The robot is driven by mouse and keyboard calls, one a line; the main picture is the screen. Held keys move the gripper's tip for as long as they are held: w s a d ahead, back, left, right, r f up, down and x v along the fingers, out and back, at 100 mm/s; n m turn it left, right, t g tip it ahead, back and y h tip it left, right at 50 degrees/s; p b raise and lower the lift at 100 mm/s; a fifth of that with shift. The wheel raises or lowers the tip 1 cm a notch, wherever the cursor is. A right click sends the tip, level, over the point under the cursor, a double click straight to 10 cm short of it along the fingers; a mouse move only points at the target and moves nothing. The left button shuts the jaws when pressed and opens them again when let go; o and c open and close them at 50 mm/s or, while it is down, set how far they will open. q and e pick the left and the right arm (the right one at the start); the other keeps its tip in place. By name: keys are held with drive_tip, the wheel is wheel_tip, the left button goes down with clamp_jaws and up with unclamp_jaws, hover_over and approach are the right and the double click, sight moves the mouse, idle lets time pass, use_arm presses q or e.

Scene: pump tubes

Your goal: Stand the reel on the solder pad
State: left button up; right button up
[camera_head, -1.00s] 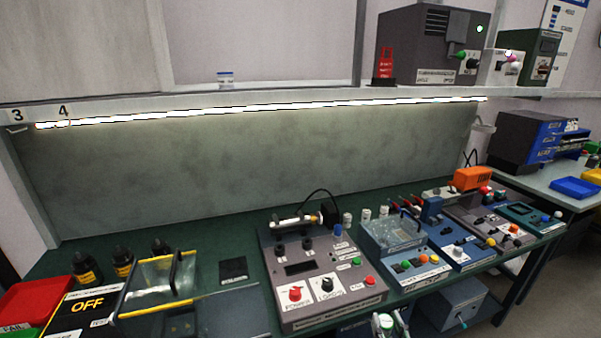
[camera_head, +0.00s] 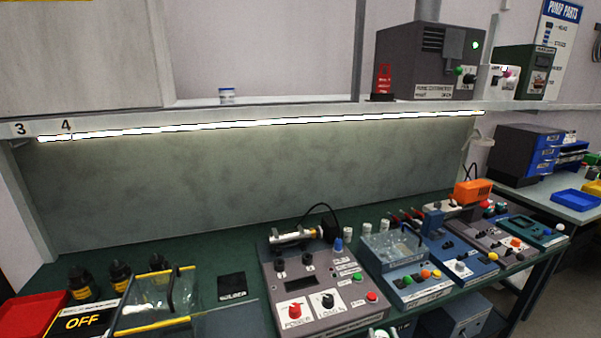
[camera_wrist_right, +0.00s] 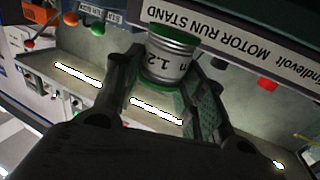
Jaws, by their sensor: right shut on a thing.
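The solder pad (camera_head: 232,286) is a small black labelled square lying flat on the green bench, left of the grey power unit. The reel (camera_wrist_right: 168,62) is a silver drum with green rims and a "1.2" label. It sits between the fingers of my right gripper (camera_wrist_right: 163,74), which is shut on it. In the head view only a bit of the reel (camera_head: 380,333) shows at the bottom edge, in front of the grey unit and right of the pad. My left gripper is not in view.
The grey unit (camera_head: 315,290) with knobs stands right of the pad. A clear-lidded box (camera_head: 155,300) with yellow edges stands left of it. Black bottles (camera_head: 120,275) are behind that box. The bench around the pad's back side is clear.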

drive_tip(key=shift+r, duration=0.1)
idle(0.7)
drive_tip(key=a+r+n+g+y, duration=0.2)
drive_tip(key=a+r+n+y, duration=0.2)
drive_tip(key=a+r, duration=0.3)
drive_tip(key=s+a+r+n+g+y, duration=0.1)
drive_tip(key=a+r+n+y, duration=0.3)
drive_tip(key=r, duration=1)
drive_tip(key=a+g+y, duration=0.1)
drive_tip(key=a+y, duration=0.2)
drive_tip(key=a, duration=0.1)
drive_tip(key=shift+r+y, duration=0.3)
drive_tip(key=shift+r, duration=0.15)
drive_tip(key=w+d+f+m+t+h, duration=0.4)
drive_tip(key=w+d+h, duration=0.3)
drive_tip(key=d, duration=0.4)
drive_tip(key=s+d+f+m+h, duration=0.1)
drive_tip(key=s+f, duration=0.1)
drive_tip(key=f, duration=0.4)
drive_tip(key=s+d+f+m+h, duration=0.1)
drive_tip(key=s+f+h, duration=0.1)
drive_tip(key=f, duration=0.4)
drive_tip(key=s+d+f+m+h, duration=0.1)
drive_tip(key=s+d+f+m, duration=0.1)
drive_tip(key=f, duration=0.4)
drive_tip(key=shift+h, duration=0.3)
